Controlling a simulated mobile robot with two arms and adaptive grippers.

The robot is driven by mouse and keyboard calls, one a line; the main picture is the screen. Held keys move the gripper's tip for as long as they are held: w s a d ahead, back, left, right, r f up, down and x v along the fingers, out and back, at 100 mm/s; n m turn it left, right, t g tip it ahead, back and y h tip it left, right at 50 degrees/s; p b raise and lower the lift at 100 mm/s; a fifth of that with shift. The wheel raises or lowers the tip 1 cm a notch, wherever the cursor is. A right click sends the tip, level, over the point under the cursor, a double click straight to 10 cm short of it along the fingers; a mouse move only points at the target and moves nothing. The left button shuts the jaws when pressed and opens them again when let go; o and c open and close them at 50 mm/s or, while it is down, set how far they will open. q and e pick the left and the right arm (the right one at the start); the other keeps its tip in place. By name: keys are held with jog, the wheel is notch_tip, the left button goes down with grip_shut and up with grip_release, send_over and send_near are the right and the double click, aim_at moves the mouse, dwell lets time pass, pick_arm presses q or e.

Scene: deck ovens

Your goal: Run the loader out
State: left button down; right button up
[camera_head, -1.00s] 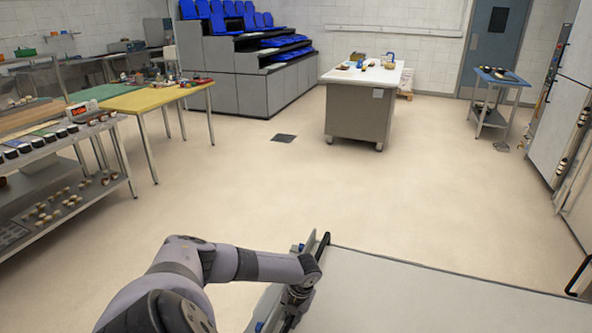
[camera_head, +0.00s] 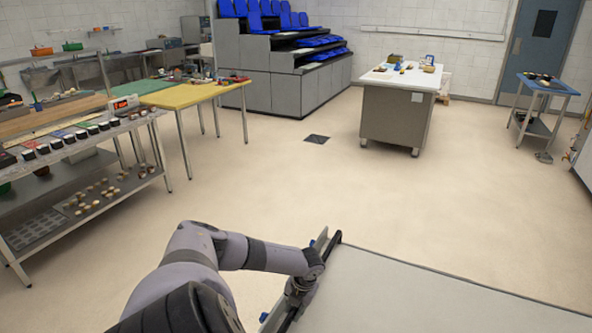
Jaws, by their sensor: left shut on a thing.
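The loader (camera_head: 420,295) fills the bottom right as a wide, flat, light grey surface with a dark rim. A dark bar stands up at its far left corner, and blue parts show along its left side. My left arm comes in from the bottom, and my left gripper (camera_head: 298,290) is shut at the loader's left side, on its frame or handle. The wrist partly hides the fingers and the exact grip. The loader's near part and right end are outside the picture. My right gripper is not in view.
Pale floor is clear ahead, with a dark drain (camera_head: 316,138). A white-topped wheeled counter (camera_head: 392,112) stands beyond. A blue-topped trolley (camera_head: 545,85) is at the far right. A yellow-topped table (camera_head: 195,94) and a laden steel shelf table (camera_head: 95,205) line the left.

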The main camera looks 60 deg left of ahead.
pick_arm(q)
jog(key=shift+s+a, duration=0.25)
jog(key=shift+a, duration=0.15)
jog(key=c, duration=1.5)
grip_release()
jog(key=shift+o, duration=0.2)
jog(key=shift+d, duration=0.1)
jog(key=shift+w+r, duration=0.1)
jog(key=shift+w+d+r, duration=0.1)
jog(key=shift+r, duration=0.25)
notch_tip(320, 180, up, 11)
jog(key=w+d, duration=0.1)
jog(key=shift+d, duration=0.3)
jog(key=shift+f, duration=0.15)
